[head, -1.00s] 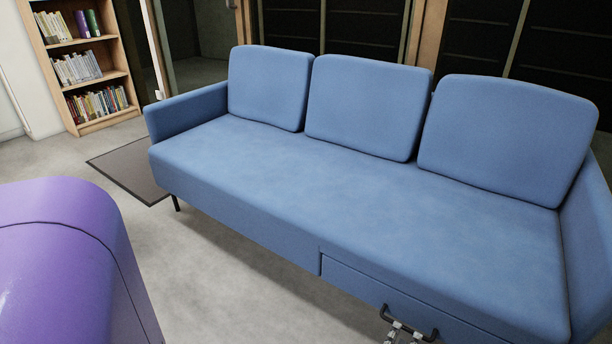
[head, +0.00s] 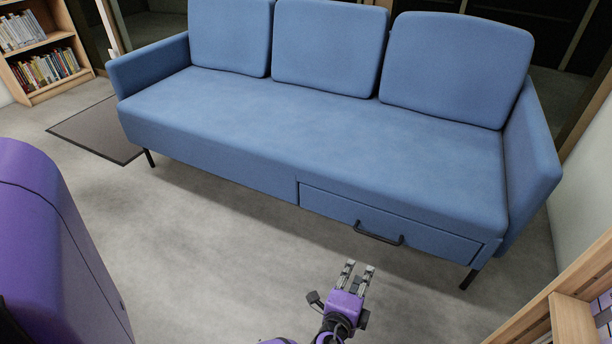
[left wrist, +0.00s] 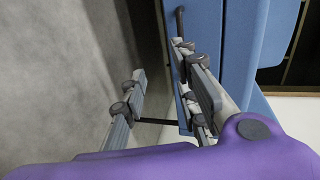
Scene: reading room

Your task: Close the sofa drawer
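The blue sofa (head: 300,120) stands across the head view. Its drawer (head: 340,208) is in the lower right part of the front and looks nearly flush; I cannot tell whether a small gap is left. The dark bar handle (head: 378,235) is on the drawer front. My left gripper (head: 356,272) is below and in front of the handle, apart from it and empty. In the left wrist view its fingers (left wrist: 160,95) are spread, with the handle (left wrist: 180,22) beyond them and the blue drawer front (left wrist: 207,30) beside it. My right gripper is not in view.
A bookshelf (head: 42,55) stands at the back left, with a dark mat (head: 98,130) near the sofa's left end. A wooden shelf (head: 572,318) is at the lower right. The grey floor (head: 210,250) before the sofa is clear.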

